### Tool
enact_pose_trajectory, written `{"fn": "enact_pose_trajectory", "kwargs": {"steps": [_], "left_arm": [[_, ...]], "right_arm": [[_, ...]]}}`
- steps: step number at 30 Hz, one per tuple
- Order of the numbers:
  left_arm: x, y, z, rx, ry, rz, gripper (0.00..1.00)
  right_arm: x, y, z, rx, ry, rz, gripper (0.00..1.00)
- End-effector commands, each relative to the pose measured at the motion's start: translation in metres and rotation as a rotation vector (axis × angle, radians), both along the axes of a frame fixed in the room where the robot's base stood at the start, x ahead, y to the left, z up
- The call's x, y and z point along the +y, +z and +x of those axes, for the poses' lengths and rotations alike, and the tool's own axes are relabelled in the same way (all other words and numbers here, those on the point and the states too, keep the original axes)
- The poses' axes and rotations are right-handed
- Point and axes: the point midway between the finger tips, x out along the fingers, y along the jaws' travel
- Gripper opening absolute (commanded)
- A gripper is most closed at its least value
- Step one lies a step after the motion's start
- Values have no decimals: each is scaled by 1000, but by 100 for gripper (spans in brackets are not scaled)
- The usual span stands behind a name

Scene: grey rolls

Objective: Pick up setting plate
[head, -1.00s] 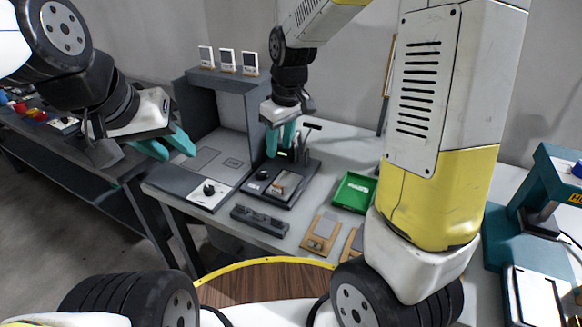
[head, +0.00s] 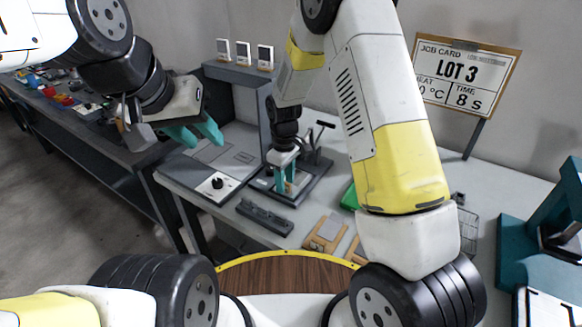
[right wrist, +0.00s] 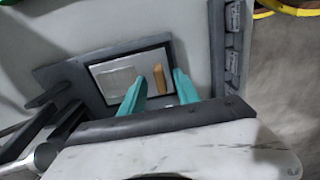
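A grey metal plate with an upright tan grip (right wrist: 159,79), which I take to be the setting plate (right wrist: 118,82), lies in a dark fixture (right wrist: 88,72) in the right wrist view. My right gripper (right wrist: 160,90) is open, its two teal fingers on either side of the tan grip with visible gaps. In the head view my right gripper (head: 286,182) is down at the fixture (head: 312,187) and hides most of the plate. I cannot tell how high the fingertips are above the plate. My left gripper (head: 203,135) is open and empty, in the air at the left.
A grey slotted block (head: 264,216) lies at the bench's front edge. Tan-edged plates (head: 326,232) and a green tray (head: 349,197) lie to the right, partly behind my right arm. A panel with a black knob (head: 217,184) is left of the fixture. A job card (head: 466,75) stands behind.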

Motion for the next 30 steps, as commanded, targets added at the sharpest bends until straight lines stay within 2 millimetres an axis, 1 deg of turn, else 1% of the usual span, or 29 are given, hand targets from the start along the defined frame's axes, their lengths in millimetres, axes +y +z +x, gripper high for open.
{"fn": "enact_pose_trajectory", "kwargs": {"steps": [1,3,10,11,15,16,17,30], "left_arm": [[0,0,0,0,0,0,36],[0,0,0,0,0,0,36],[0,0,0,0,0,0,36],[0,0,0,0,0,0,36],[0,0,0,0,0,0,36],[0,0,0,0,0,0,36],[0,0,0,0,0,0,36],[0,0,0,0,0,0,36]], "right_arm": [[0,-6,-1,3,0,-1,38],[0,-11,-1,1,0,0,38],[0,-12,0,0,0,0,38],[0,-12,0,0,0,0,36],[0,-12,0,0,0,0,9],[0,-12,0,0,0,0,3],[0,-12,0,0,0,0,0],[0,-12,0,0,-1,0,0]]}}
